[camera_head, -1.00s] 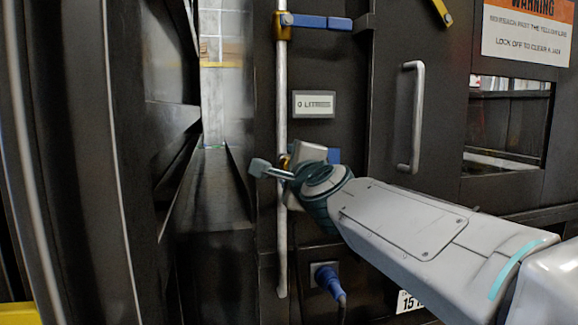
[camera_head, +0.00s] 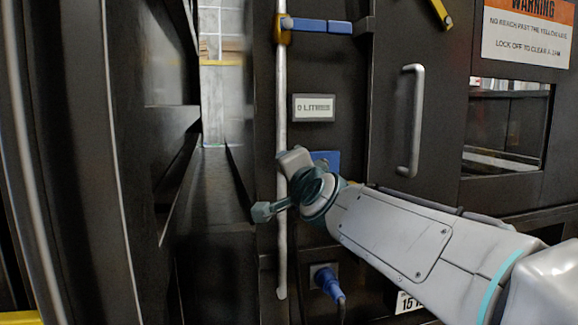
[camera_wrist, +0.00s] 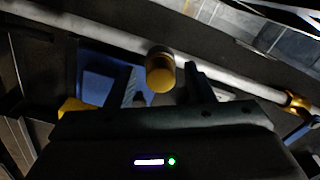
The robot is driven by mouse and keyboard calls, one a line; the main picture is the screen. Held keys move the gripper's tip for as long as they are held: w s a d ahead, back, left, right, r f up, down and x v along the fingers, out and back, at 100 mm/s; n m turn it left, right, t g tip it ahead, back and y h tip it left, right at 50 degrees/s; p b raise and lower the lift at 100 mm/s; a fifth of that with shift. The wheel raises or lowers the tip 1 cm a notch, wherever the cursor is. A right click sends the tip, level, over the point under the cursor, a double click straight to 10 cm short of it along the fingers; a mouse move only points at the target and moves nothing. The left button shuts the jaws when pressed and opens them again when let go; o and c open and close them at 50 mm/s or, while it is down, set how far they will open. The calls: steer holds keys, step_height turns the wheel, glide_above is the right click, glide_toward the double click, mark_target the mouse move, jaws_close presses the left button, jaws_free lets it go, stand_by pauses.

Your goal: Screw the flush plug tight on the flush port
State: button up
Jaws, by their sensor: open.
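A short brass-coloured cylinder with a rounded end, which looks like the flush plug (camera_wrist: 160,73), shows in the wrist view in front of the pale pipe. My gripper (camera_wrist: 161,82) is open, with one finger on each side of the plug and a visible gap at both sides. I cannot tell how deep the fingers reach along it. The flush port is hidden behind the plug, so I cannot see how the plug sits on it. In the head view, my wrist covers this spot on the vertical pipe.
The pale vertical pipe (camera_head: 282,95) runs down the dark panel, with a blue-handled valve (camera_head: 318,25) at its top. A display reading "0 LITRES" (camera_head: 314,107), a door handle (camera_head: 411,120) and a blue cable connector (camera_head: 328,280) are nearby. An open gap lies left.

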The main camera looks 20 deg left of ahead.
steer(key=shift+n+p, duration=2.7)
steer(key=shift+n, duration=3.8)
steer(key=c, duration=1)
jaws_close()
